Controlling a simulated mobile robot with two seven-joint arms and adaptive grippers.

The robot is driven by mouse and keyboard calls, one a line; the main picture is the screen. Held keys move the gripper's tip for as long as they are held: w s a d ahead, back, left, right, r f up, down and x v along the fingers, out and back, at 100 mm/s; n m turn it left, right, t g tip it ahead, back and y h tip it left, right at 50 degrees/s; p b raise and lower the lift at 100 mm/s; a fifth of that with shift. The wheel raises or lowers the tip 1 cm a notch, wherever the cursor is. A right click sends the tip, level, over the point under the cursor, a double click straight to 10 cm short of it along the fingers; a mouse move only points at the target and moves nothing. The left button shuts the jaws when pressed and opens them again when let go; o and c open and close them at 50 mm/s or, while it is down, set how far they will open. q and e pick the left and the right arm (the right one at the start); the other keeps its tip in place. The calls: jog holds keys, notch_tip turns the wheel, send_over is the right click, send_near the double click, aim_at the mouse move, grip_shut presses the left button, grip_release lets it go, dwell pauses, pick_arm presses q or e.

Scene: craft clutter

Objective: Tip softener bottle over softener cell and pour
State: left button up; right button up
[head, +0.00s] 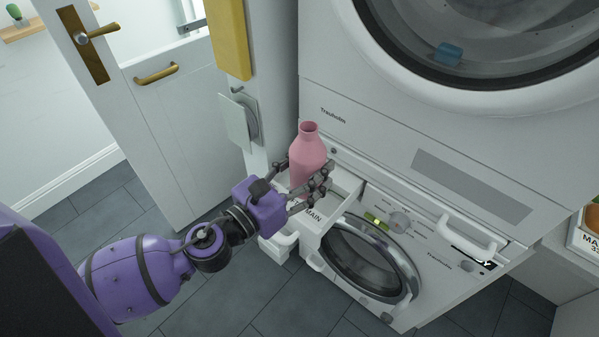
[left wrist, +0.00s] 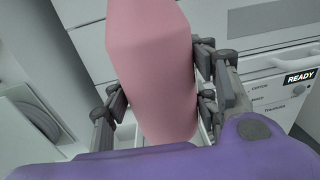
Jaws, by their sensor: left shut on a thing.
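The pink softener bottle (head: 308,155) is upright in the head view, its open neck at the top. My left gripper (head: 308,183) is shut on the bottle's body, with fingers on both sides. The bottle fills the middle of the left wrist view (left wrist: 152,75). It is held above the pulled-out detergent drawer (head: 344,187) of the washing machine, whose front carries the word MAIN. The softener cell cannot be made out; the bottle and fingers hide much of the drawer's inside. My right gripper does not show.
The washer's round door (head: 372,260) is shut below the drawer. A yellow board (head: 229,38) and a grey wall fitting (head: 240,118) are left of the machines. A white door (head: 140,100) stands further left.

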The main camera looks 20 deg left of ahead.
pick_arm(q)
jog(key=shift+w+d+f+m+g+h+b, duration=0.1)
jog(key=shift+w+f+m+g+h+b, duration=0.25)
jog(key=shift+w+f+h, duration=0.4)
jog(key=shift+w+d+f+m+g+h+b, duration=0.1)
jog(key=shift+w+f+g+h+b, duration=0.45)
jog(key=shift+w+f, duration=0.45)
jog(key=shift+w+d+f+m+g+h+b, duration=0.1)
jog(key=shift+w+f+m+g+h+b, duration=0.15)
jog(key=shift+w+f+h+b, duration=0.45)
jog(key=shift+d+f+n, duration=0.3)
jog(key=shift+f+n, duration=0.1)
jog(key=shift+f, duration=0.05)
jog(key=shift+s, duration=0.1)
